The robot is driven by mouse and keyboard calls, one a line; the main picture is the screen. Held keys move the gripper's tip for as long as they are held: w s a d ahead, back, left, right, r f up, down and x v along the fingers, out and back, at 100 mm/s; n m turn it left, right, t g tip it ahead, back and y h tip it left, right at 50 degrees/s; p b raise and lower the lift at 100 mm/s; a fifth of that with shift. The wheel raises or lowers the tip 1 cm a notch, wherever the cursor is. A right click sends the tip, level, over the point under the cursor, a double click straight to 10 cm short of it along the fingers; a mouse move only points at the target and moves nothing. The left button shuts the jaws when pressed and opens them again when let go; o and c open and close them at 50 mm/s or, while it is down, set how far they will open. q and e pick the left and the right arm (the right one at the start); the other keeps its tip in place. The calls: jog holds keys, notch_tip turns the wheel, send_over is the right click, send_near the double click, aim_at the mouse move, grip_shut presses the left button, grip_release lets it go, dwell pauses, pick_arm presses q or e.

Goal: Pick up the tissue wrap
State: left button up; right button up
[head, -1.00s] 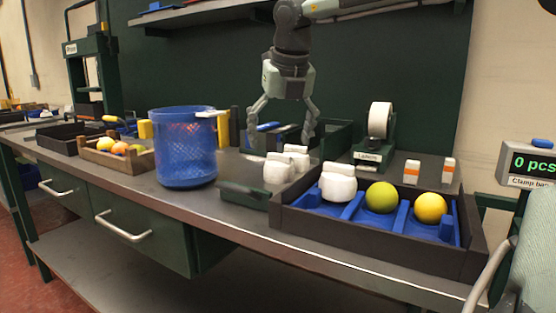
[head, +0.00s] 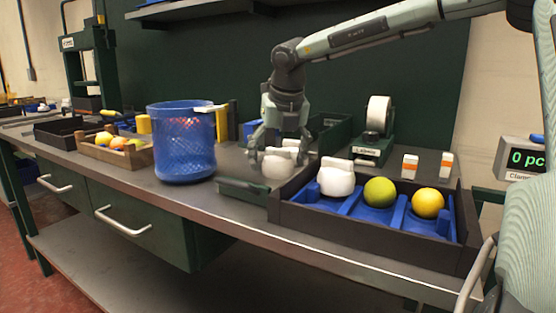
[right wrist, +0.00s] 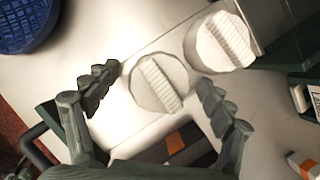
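A white tissue wrap (head: 278,168) with a ribbed band on top stands on the bench beside the blue mesh basket. In the right wrist view this wrap (right wrist: 158,95) lies between the two fingers of my right gripper (right wrist: 160,75). In the head view my right gripper (head: 278,152) points down over it, fingers spread to either side. It is open, with a gap visible on both sides of the wrap. A second white wrap (right wrist: 220,42) stands just beyond the first and is partly hidden in the head view. My left gripper is not in view.
A dark tray with blue dividers (head: 360,212) at right holds a white wrapped item (head: 337,180), a green fruit (head: 380,192) and a yellow one (head: 428,204). The blue mesh basket (head: 185,145) stands left. A tape dispenser (head: 375,145) stands behind the tray.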

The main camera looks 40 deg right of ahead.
jog(key=c, duration=0.6)
jog(key=shift+c, duration=0.2)
